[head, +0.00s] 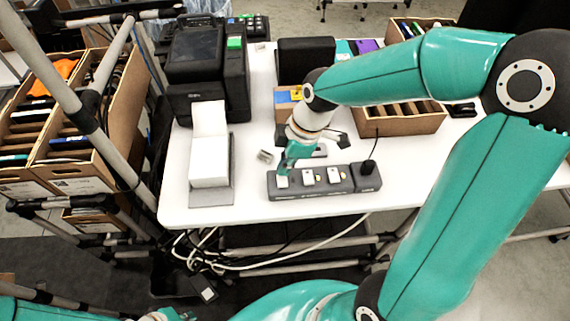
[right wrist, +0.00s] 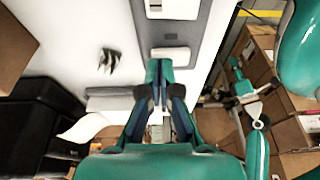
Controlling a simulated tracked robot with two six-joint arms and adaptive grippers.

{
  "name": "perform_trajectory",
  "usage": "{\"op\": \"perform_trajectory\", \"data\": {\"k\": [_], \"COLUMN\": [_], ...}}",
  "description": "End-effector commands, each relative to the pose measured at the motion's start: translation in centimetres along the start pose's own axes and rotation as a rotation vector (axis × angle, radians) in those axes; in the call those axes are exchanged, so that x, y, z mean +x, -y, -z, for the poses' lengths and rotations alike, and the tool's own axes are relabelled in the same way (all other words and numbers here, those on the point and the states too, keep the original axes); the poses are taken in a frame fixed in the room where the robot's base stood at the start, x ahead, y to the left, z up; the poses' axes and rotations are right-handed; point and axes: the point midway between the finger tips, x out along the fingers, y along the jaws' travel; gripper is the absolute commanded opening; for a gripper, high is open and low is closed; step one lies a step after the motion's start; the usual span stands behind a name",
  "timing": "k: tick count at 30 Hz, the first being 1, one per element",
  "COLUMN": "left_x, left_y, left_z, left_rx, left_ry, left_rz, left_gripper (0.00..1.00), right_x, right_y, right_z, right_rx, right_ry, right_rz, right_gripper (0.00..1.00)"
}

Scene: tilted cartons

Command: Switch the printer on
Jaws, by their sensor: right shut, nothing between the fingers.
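A black printer (head: 205,65) with a green part on its right stands at the back left of the white table. A grey power strip (head: 340,188) with several white switches lies near the table's front edge, a black plug in its right end. My right gripper (head: 283,172) is shut and empty, its fingertips at the strip's leftmost switch. In the right wrist view the closed fingertips (right wrist: 159,64) are beside a white switch (right wrist: 171,54); I cannot tell whether they touch. Only a bit of my left gripper (head: 176,314) shows at the bottom edge.
A stack of white paper (head: 209,165) in a grey holder stands in front of the printer, left of the strip. A carton (head: 405,122) and a black box (head: 305,58) stand behind the strip. Cables hang below the table.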

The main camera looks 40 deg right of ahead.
Motion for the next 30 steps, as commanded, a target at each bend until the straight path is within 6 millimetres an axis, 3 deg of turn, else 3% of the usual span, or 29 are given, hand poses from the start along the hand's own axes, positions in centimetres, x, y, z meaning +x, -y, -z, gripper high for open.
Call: {"op": "perform_trajectory", "data": {"k": [16,30], "left_x": [0.77,0.54], "left_y": [0.28,0.19], "left_z": [0.0,0.0], "left_rx": [0.0,0.0], "left_ry": [0.0,0.0], "left_rz": [0.0,0.0], "left_gripper": [0.0,0.0], "right_x": [1.17,0.76], "right_y": [-0.14,0.53], "right_z": [-0.3,-0.19], "right_rx": [-0.002,-0.002], "right_ry": [0.0,0.001], "right_rz": [-0.001,0.002], "right_gripper": [0.0,0.0]}}
